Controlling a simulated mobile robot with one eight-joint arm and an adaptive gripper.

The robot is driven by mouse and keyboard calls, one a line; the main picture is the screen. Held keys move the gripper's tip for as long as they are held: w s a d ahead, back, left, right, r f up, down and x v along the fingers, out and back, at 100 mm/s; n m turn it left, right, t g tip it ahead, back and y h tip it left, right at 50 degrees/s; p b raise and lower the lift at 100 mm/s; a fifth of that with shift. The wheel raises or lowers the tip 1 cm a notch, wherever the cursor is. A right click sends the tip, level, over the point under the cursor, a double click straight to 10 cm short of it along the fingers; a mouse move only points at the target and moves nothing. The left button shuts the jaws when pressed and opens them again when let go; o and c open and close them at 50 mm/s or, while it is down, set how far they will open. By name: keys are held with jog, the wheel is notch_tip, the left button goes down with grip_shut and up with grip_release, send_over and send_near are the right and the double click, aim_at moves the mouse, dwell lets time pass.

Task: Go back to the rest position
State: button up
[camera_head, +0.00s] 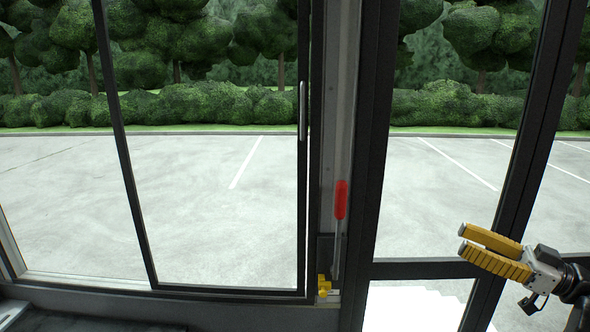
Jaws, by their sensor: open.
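My gripper (461,239) is at the lower right of the head view, with two yellow ribbed fingers pointing left. The fingers are a little apart and nothing shows between them. It appears in front of the dark door frame, to the right of a red-handled lever (341,200). The lever stands upright in the middle of the view, and the gripper is clear of it. My arm runs out of the picture at the right edge.
A large sliding window (303,110) with a dark frame and a metal handle fills the left. A small yellow part (324,286) sits below the lever. Dark door framing (372,150) stands between lever and gripper. Outside are a paved lot and hedges.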

jog(key=s+a+f+m+g+h, duration=0.15)
jog(key=a+f+m+h, duration=0.25)
jog(key=a, duration=0.5)
jog(key=s+a+f+m+g+h, duration=0.1)
jog(key=a+f+m+g+h, duration=0.2)
jog(key=a, duration=0.6)
jog(key=s+d+f+m+t+h+b, duration=0.1)
jog(key=s+f+m+h, duration=0.1)
jog(key=s+f+h, duration=0.2)
jog(key=s+f+m+t+h+b, duration=0.1)
jog(key=s+f+m+h, duration=0.2)
jog(key=s+h, duration=0.3)
jog(key=s+f, duration=0.1)
jog(key=s, duration=0.2)
jog(key=shift+s+d+f+h, duration=0.15)
jog(key=shift+d+f+h, duration=0.1)
jog(key=shift+d+h, duration=0.15)
jog(key=shift+c, duration=0.4)
